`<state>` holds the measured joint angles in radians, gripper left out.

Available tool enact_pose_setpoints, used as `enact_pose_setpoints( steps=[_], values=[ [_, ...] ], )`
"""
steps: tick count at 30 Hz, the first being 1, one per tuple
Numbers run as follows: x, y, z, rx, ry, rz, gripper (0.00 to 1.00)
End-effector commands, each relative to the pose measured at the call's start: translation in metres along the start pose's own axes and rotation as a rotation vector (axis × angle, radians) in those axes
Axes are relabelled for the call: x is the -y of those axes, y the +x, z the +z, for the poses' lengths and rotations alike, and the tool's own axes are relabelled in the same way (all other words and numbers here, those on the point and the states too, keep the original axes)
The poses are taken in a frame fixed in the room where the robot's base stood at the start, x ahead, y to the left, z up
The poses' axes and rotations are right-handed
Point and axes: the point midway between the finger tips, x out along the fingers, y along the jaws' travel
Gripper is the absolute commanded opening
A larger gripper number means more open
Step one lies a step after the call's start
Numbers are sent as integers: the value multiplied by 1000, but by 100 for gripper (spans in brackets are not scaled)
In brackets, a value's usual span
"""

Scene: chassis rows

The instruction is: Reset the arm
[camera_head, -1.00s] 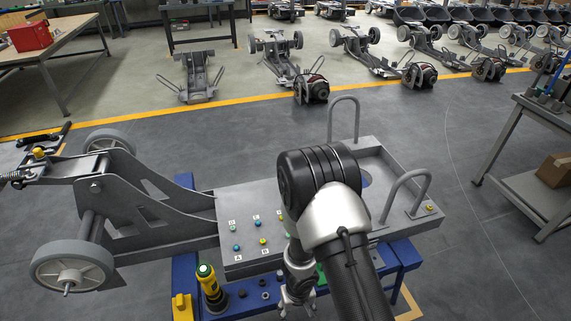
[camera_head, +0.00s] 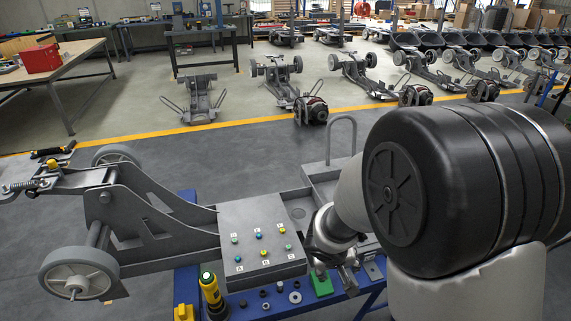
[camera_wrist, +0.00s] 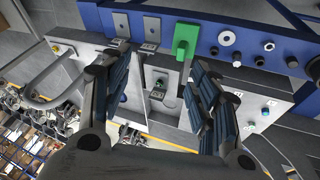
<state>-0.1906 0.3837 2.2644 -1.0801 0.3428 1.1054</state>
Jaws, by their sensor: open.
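My gripper (camera_head: 336,276) is open and empty. In the head view it hangs just right of the grey chassis plate, above the blue bench's near edge, partly hidden by my arm. In the wrist view its two fingers (camera_wrist: 158,85) are spread apart, with nothing between them touching the pads. A green block (camera_wrist: 185,48) lies beyond the fingertips on the blue bench; it also shows in the head view (camera_head: 321,284). My large black arm joint fills the right of the head view and hides the chassis's right end.
The grey chassis plate (camera_head: 250,225) carries several coloured buttons. A yellow-black tool (camera_head: 211,293) stands on the blue bench (camera_head: 185,285) at its left. Washers and nuts lie near the green block. A red box (camera_head: 40,58) sits on a far table.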

Motion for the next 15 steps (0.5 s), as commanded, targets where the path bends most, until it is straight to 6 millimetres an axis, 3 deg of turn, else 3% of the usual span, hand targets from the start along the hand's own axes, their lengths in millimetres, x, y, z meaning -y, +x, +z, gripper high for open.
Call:
enact_pose_setpoints(
  steps=[1, 6, 10, 15],
  values=[
    [-20, -26, -4, -20, 31, 24, 56],
    [-67, -98, 13, -24, 104, 68, 56],
    [-87, -147, 42, -11, 150, 54, 56],
    [-89, -201, 87, -3, 181, -26, 56]
  ],
)
